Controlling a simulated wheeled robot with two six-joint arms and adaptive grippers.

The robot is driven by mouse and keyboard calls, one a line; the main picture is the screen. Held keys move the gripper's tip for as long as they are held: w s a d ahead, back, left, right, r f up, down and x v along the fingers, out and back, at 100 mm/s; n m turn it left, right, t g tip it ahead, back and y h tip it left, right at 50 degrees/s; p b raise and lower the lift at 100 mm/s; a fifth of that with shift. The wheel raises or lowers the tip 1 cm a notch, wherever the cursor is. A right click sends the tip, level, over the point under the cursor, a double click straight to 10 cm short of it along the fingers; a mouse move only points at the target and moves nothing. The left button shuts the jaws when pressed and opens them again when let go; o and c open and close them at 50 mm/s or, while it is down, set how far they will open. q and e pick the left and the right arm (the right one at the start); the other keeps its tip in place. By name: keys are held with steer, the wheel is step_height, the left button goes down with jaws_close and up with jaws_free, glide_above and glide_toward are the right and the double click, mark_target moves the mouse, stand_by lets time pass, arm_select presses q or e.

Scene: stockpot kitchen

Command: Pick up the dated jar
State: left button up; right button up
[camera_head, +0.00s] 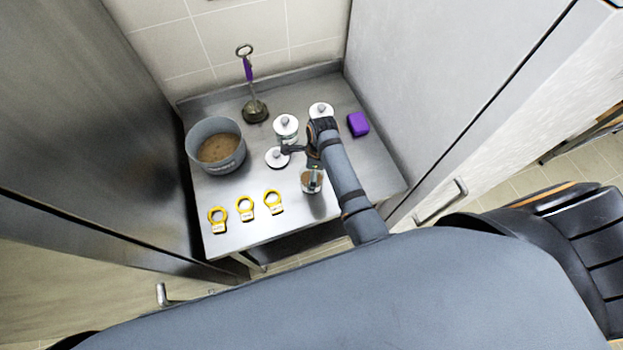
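Two white-lidded jars stand near the back of the steel table, one left jar (287,133) and one right jar (320,109) partly behind my arm. A jar without a visible lid (312,186), with brown contents, stands nearer the front. A round white lid (274,160) with a dark knob is left of my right gripper (301,153). No date is readable on any jar. My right gripper is among the jars, close to the lid; its fingers are small and partly hidden, so I cannot tell whether they are open or touch the lid. My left gripper is not in view.
A grey stockpot (216,146) with brown contents stands at the left. A purple-handled masher-like tool (254,108) stands behind it. Three yellow ring tags (246,208) lie along the front. A purple block (358,124) lies at the right. Tall steel cabinet walls flank the table (245,236).

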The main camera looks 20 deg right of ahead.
steer(key=f, duration=0.4)
steer(key=shift+s+a, duration=0.25)
steer(key=shift+a, duration=0.1)
steer(key=shift+w+f, duration=0.1)
steer(key=shift+f, duration=0.05)
steer(key=c, duration=1.4)
steer(key=shift+c, duration=1.2)
steer(key=shift+r, duration=0.2)
